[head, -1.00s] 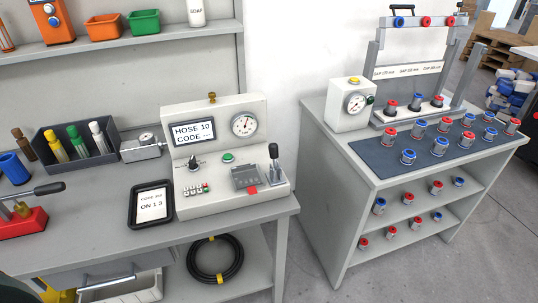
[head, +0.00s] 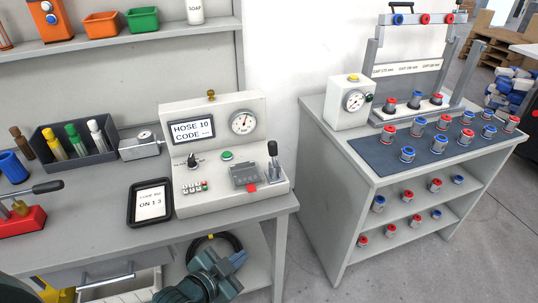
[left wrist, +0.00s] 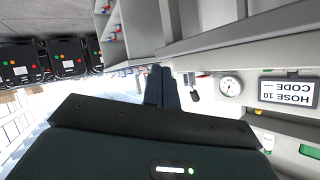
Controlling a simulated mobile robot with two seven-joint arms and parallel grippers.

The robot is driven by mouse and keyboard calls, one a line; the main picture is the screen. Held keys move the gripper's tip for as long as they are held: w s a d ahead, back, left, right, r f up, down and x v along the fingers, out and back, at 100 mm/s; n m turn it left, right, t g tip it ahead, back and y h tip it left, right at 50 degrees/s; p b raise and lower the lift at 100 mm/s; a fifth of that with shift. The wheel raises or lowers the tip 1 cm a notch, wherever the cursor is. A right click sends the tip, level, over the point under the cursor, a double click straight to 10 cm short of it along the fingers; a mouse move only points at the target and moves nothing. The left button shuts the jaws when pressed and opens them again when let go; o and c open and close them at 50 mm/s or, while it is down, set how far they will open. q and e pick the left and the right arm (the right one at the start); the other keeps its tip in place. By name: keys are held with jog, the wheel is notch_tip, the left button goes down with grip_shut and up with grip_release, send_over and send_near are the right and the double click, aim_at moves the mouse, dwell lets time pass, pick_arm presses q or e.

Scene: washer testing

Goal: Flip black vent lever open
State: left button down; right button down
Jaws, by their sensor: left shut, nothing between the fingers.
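The test unit (head: 225,150) stands on the left bench, with a gauge and a screen reading "HOSE 10 CODE". A lever with a black handle (head: 272,149) stands upright at its right end. In the left wrist view the unit is upside down, and a dark handle (left wrist: 194,96) shows just right of my fingers. My left gripper (head: 239,261) is low in the head view, in front of the bench edge, below and left of the lever. Its fingers (left wrist: 161,72) are together and empty, apart from the lever. My right gripper is not in view.
A black hose coil (head: 233,240) on the lower shelf is partly hidden by my gripper. A second bench (head: 350,185) with several fittings stands to the right, across a gap. The bench front edge (head: 250,210) lies between my gripper and the unit.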

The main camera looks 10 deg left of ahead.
pick_arm(q)
jog(key=w+a+r+m+t+h, duration=0.1)
jog(key=w+r+m+t+h, duration=0.1)
jog(key=w+r+m, duration=0.9)
notch_tip(320, 180, up, 4)
jog(key=shift+w+a+r+h, duration=0.1)
jog(key=shift+w+a+h, duration=0.3)
jog(key=shift+w, duration=0.1)
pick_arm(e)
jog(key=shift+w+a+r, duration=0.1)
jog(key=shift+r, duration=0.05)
pick_arm(q)
send_near(273, 154)
jog(key=w+d+r, duration=0.2)
jog(key=d, duration=0.3)
jog(key=shift+w+a+f, duration=0.2)
jog(key=shift+w+f, duration=0.1)
jog(key=shift+w, duration=0.35)
jog(key=shift+w+a+f, duration=0.25)
jog(key=shift+w+f, duration=0.05)
jog(key=shift+w, duration=0.35)
jog(key=shift+w+a+f, duration=0.2)
jog(key=shift+w+f, duration=0.15)
jog(key=shift+w, duration=0.3)
jog(key=shift+w+a, duration=0.1)
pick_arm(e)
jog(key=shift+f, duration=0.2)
